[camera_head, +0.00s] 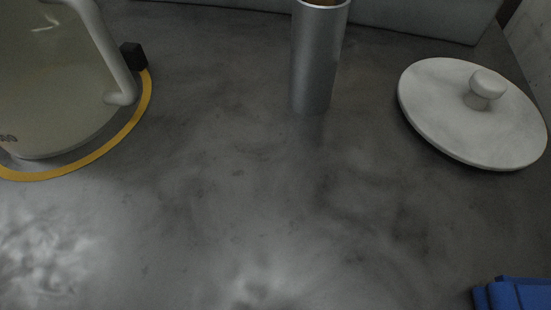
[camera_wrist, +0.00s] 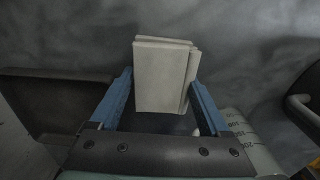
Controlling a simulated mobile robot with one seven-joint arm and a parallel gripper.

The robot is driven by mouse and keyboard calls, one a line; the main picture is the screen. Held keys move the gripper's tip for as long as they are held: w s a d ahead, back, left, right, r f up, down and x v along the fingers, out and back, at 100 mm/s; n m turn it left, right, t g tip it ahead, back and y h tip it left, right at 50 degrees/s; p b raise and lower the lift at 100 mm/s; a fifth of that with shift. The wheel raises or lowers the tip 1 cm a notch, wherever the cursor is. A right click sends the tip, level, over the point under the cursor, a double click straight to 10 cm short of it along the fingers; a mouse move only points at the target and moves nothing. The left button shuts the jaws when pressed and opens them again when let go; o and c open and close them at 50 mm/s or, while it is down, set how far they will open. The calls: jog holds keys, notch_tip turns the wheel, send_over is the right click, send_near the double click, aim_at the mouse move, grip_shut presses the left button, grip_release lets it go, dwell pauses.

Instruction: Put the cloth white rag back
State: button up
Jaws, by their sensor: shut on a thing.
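In the wrist view, a folded white cloth rag (camera_wrist: 160,78) is held between the two blue fingers of my gripper (camera_wrist: 162,100). The gripper is shut on the rag, which looks like a stack of flat layers. A grey surface lies beyond the rag. The rag and my gripper do not show in the head view.
In the head view, a large pale vessel with a handle (camera_head: 62,75) stands inside a yellow ring (camera_head: 95,155). A metal cylinder (camera_head: 316,60) stands at the back. A round white lid (camera_head: 440,100) lies at right. Blue items (camera_head: 515,294) sit lower right. The middle is clear.

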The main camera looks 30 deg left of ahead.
jog(key=o, duration=1.3)
jog(key=shift+f, duration=0.1)
notch_tip(320, 180, up, 12)
jog(key=p, duration=0.6)
jog(key=shift+r, duration=0.2)
